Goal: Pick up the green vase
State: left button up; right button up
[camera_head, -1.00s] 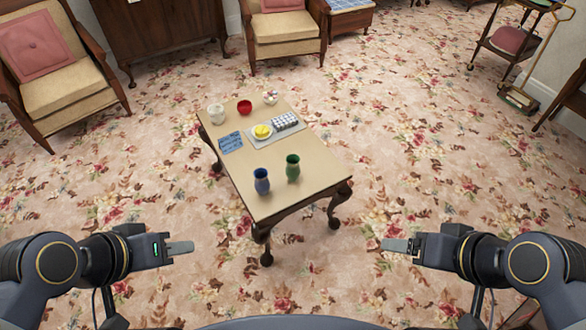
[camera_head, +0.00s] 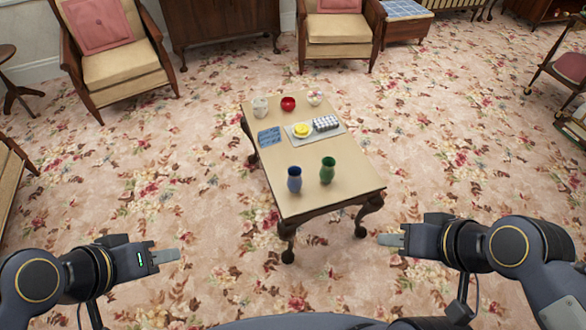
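The green vase (camera_head: 327,170) stands upright near the front edge of a low wooden table (camera_head: 302,213). A blue vase (camera_head: 294,179) stands just to its left. My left gripper (camera_head: 168,256) is at the lower left, over the carpet and well short of the table. My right gripper (camera_head: 390,240) is at the lower right, also over the carpet, apart from the table's front right corner. Both grippers look empty. Their fingers are seen from the side, so I cannot tell how far apart they are.
On the table are a red bowl (camera_head: 288,103), a white container (camera_head: 260,106), a patterned bowl (camera_head: 315,97), a blue card (camera_head: 269,137) and a tray (camera_head: 335,132) with a yellow item. Armchairs (camera_head: 122,66) (camera_head: 340,30) stand behind. Patterned carpet is clear around the table.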

aim_at(327, 171)
jog(key=i+l+u, duration=0.15)
jog(key=u, duration=0.3)
jog(key=l+u, duration=0.4)
jog(key=i+l+u, duration=0.1)
jog(key=u, duration=0.35)
jog(key=l+u, duration=0.25)
jog(key=l, duration=1.25)
